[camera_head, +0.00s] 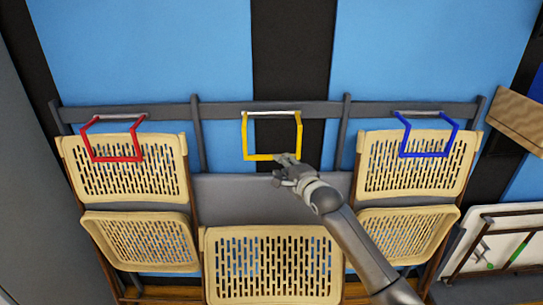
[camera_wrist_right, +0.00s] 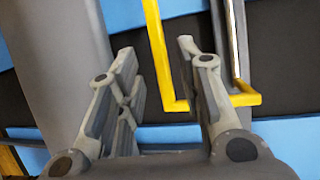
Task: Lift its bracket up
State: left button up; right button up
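A yellow bracket (camera_head: 245,135) hangs from the grey rail in the middle of the head view, between the red and blue ones. My right gripper (camera_head: 284,169) is at its lower right part, close to the bottom bar. In the right wrist view the gripper (camera_wrist_right: 158,62) is open, and a corner of the yellow bracket (camera_wrist_right: 155,40) shows between its fingers. The right-hand finger hides part of the bottom bar. I cannot tell whether a finger touches it. My left gripper is not in view.
A red bracket (camera_head: 139,142) and a blue bracket (camera_head: 403,137) lie over two hung tan folding chairs (camera_head: 75,165) (camera_head: 375,170). A third tan chair (camera_head: 212,270) stands lower, below the yellow bracket. The grey rail (camera_head: 222,110) runs along the blue and black wall. A wooden board (camera_head: 515,120) is at right.

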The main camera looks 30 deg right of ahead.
jog(key=w, duration=0.2)
jog(key=w+f, duration=0.1)
jog(key=w, duration=0.5)
jog(key=shift+w+d+f+p, duration=0.2)
jog(key=shift+f+p, duration=0.15)
jog(key=shift+f, duration=0.05)
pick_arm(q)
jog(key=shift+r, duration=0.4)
pick_arm(e)
grip_shut()
